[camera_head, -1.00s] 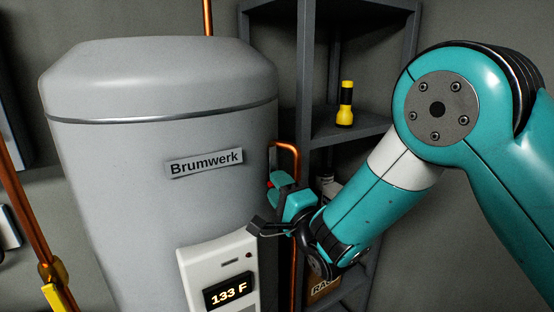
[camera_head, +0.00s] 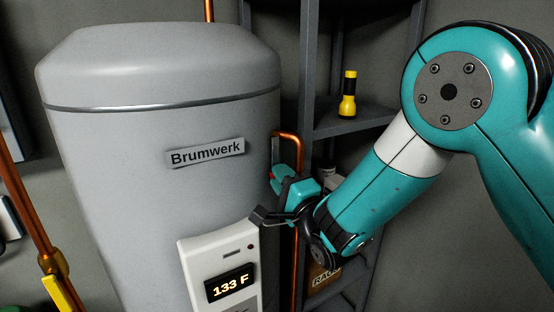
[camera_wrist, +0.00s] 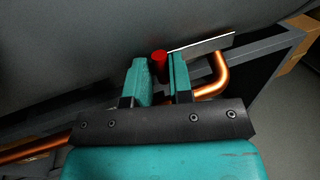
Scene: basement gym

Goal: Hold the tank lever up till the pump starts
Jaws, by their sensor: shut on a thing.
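The grey tank (camera_head: 160,130) with the Brumwerk label fills the left of the head view. Its display (camera_head: 231,285) reads 133 F. My gripper (camera_head: 284,174) is at the tank's right side. In the wrist view my gripper (camera_wrist: 161,72) is shut on a red lever (camera_wrist: 160,59), whose rounded red end shows between the two teal fingers. In the head view only a bit of red shows by the fingertips. The rest of the lever is hidden by the fingers.
A copper pipe (camera_head: 292,137) bends close to the right of my gripper; it also shows in the wrist view (camera_wrist: 222,75). A dark shelf (camera_head: 352,125) with a yellow and black flashlight (camera_head: 348,96) stands behind. A yellow-handled pipe valve (camera_head: 62,293) is at far left.

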